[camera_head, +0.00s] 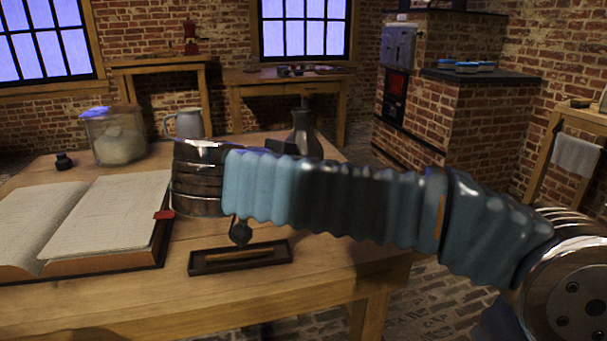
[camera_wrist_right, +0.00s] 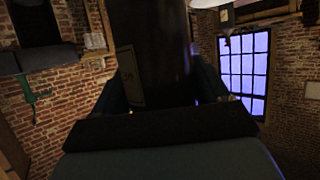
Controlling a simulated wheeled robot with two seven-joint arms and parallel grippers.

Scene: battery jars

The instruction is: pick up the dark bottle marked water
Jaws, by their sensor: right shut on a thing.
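A dark bottle (camera_head: 303,135) shows in the head view behind my right forearm, on the far side of the wooden table. Its neck and shoulder are visible; its base is hidden by the arm, so I cannot tell whether it touches the table. In the right wrist view a dark bottle (camera_wrist_right: 155,50) fills the space between the fingers, with a faint label on its left side that I cannot read. My right gripper (camera_wrist_right: 163,88) is shut on it, one finger on each side. In the head view its fingers are mostly hidden behind the blue sleeve. My left gripper is not in view.
The table (camera_head: 330,285) also holds an open book (camera_head: 105,215), a glass jar (camera_head: 115,137), a grey jug (camera_head: 187,123), a banded vessel (camera_head: 195,190), a small dark pot (camera_head: 64,161) and a narrow dark tray (camera_head: 240,257). The table's front right is bare.

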